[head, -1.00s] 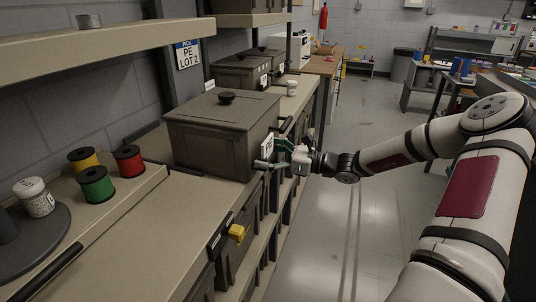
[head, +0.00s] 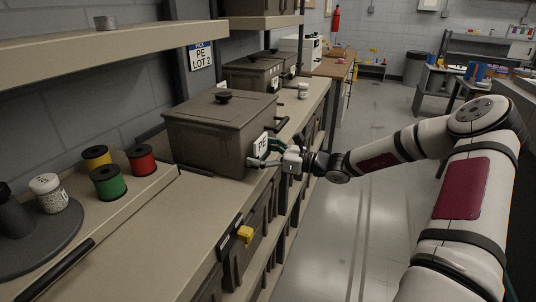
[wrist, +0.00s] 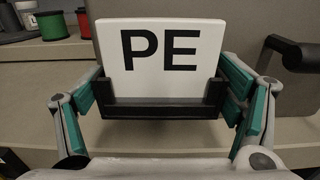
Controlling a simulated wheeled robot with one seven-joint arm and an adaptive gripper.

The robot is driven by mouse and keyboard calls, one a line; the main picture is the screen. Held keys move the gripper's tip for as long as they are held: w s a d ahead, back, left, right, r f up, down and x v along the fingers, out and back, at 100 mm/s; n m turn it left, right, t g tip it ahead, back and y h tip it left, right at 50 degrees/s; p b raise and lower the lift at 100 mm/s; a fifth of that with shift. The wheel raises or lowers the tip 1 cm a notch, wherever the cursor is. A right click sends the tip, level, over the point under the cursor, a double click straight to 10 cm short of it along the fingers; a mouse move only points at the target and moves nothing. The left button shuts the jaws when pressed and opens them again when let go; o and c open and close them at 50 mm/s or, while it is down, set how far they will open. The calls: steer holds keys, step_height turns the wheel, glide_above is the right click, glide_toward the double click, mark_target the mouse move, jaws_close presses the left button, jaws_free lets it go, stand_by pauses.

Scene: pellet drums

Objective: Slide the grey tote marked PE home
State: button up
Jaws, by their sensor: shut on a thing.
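The grey tote marked PE (head: 215,135) is a lidded box with a dark knob on top, standing on the shelf. Its white PE label (head: 260,145) faces the aisle; the label fills the upper middle of the wrist view (wrist: 160,50). A black pull (wrist: 160,106) sits below the label. My gripper (head: 272,160) is at the tote's front. Its teal fingers, either side of the pull in the wrist view (wrist: 162,112), are shut on it. The tote's back is hidden. A PE LOT 2 sign (head: 201,54) hangs on the post behind it.
Yellow, red and green spools (head: 108,182) and a speckled jar (head: 49,193) stand on the left. More grey totes (head: 252,72) stand farther along the shelf. A yellow tag (head: 245,234) hangs on the front below. The aisle floor (head: 345,220) is clear at the right.

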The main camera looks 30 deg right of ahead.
steer(key=shift+w+a, duration=0.2)
steer(key=shift+w, duration=0.05)
steer(key=shift+x, duration=3)
steer(key=shift+b+x, duration=0.35)
steer(key=shift+x, duration=2.65)
steer(key=shift+b+x, duration=0.55)
steer(key=shift+x, duration=2.45)
steer(key=shift+a, duration=0.1)
